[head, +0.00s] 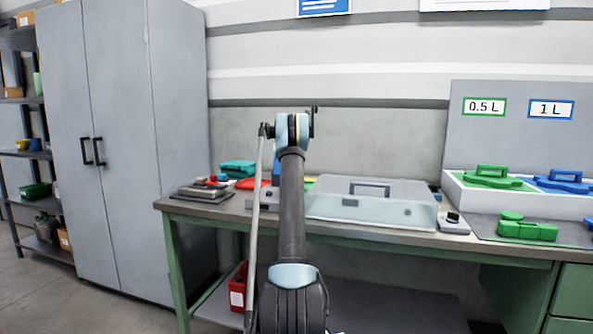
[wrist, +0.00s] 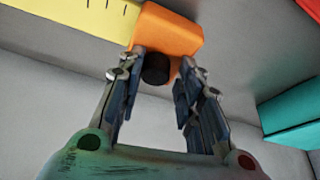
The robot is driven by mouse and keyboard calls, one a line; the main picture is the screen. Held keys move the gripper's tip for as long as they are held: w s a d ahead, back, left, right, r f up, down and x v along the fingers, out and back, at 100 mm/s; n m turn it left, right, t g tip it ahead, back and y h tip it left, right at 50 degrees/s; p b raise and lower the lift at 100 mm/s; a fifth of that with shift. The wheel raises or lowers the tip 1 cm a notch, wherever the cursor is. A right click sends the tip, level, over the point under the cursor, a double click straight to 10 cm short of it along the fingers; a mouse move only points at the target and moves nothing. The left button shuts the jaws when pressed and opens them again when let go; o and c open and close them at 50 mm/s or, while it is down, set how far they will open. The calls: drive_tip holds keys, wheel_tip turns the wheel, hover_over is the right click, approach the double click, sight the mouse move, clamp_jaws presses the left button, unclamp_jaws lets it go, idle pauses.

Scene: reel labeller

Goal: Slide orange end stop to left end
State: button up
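The orange end stop (wrist: 172,32) shows at the top of the wrist view, beside the end of a yellow strip with black marks (wrist: 75,14). A black round knob (wrist: 155,69) sticks out from its lower side. My gripper (wrist: 162,60) has its two fingers apart, with the knob between the fingertips. The left fingertip is very near the knob and the block's edge; I cannot tell if they touch. A gap shows between the knob and the right finger. In the head view my arm stands in front of the bench, and I cannot make out the end stop or the fingers.
A teal block (wrist: 290,110) lies right of the fingers in the wrist view, and a red edge (wrist: 312,8) shows top right. On the bench (head: 480,246) stand a clear-lidded case (head: 335,205), a grey device (head: 203,190) and green parts (head: 527,230).

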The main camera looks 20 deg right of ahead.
drive_tip(key=shift+o, duration=0.6)
drive_tip(key=shift+a, duration=0.1)
drive_tip(key=shift+r, duration=0.15)
drive_tip(key=v, duration=1.1)
drive_tip(key=shift+a+r, duration=0.15)
drive_tip(key=shift+r, duration=0.1)
drive_tip(key=shift+s, duration=0.2)
